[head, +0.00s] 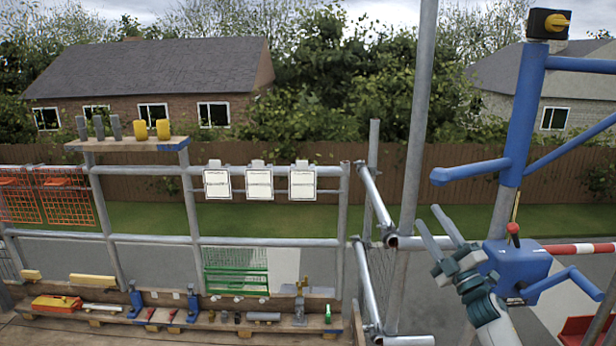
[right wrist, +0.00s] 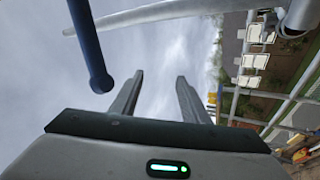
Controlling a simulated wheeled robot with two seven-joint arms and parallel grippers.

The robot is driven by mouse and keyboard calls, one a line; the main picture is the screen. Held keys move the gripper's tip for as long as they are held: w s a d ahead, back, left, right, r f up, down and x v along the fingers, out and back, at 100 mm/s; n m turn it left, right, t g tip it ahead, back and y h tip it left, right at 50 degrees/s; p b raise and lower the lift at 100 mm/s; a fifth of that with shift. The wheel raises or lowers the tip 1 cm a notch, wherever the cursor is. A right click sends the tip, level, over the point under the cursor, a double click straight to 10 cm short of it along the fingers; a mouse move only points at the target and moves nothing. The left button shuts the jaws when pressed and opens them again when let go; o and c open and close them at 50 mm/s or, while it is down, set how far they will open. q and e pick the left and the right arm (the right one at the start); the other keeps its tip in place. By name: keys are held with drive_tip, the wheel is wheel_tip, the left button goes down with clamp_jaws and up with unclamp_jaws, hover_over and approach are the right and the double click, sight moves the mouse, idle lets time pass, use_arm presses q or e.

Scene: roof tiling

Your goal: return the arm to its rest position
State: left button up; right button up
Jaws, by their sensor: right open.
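My right gripper (head: 429,214) is raised at the right of the head view, its two grey fingers pointing up and to the left. It is open, with a clear gap between the fingers. In the right wrist view the gripper (right wrist: 160,76) also shows open, with only cloudy sky between the fingers, so it holds nothing. My right arm comes up from the lower right, in front of or beside the blue winch box (head: 518,266); the exact distance is unclear. My left gripper and left arm are not in view.
A blue hoist post (head: 524,120) with arms stands close at right; a blue bar (right wrist: 90,45) shows near the fingers in the right wrist view. Scaffold pole (head: 410,160) stands left of the gripper. A tool-laden plank (head: 170,318) lies lower left.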

drive_tip(key=w+d+f+m+g+h, duration=0.4)
drive_tip(key=d+f+m+h, duration=0.55)
drive_tip(key=m, duration=0.65)
drive_tip(key=s+a+f+g+b, duration=0.15)
drive_tip(key=s+f, duration=0.45)
drive_tip(key=f, duration=0.9)
drive_tip(key=s+a+f+g, duration=0.25)
drive_tip(key=s+f, duration=0.35)
drive_tip(key=f, duration=0.9)
drive_tip(key=s+a+f+g+b, duration=0.1)
drive_tip(key=s+f+g, duration=0.35)
drive_tip(key=f, duration=1.15)
drive_tip(key=s+a+f+g, duration=0.2)
drive_tip(key=s+f, duration=1)
drive_tip(key=s, duration=0.3)
drive_tip(key=s+a+f+g, duration=0.2)
drive_tip(key=s+a+f, duration=0.1)
drive_tip(key=s+f, duration=1.05)
drive_tip(key=s+a+f+g, duration=0.1)
drive_tip(key=s+f, duration=0.1)
drive_tip(key=s, duration=0.9)
drive_tip(key=s+a+f+g+b, duration=0.1)
drive_tip(key=s+a+f+g, duration=0.1)
drive_tip(key=s, duration=1)
drive_tip(key=s+a+f+m+g+b, duration=0.1)
drive_tip(key=s+f, duration=0.3)
drive_tip(key=s, duration=0.8)
drive_tip(key=shift+a+g, duration=0.35)
drive_tip(key=shift+a, duration=0.2)
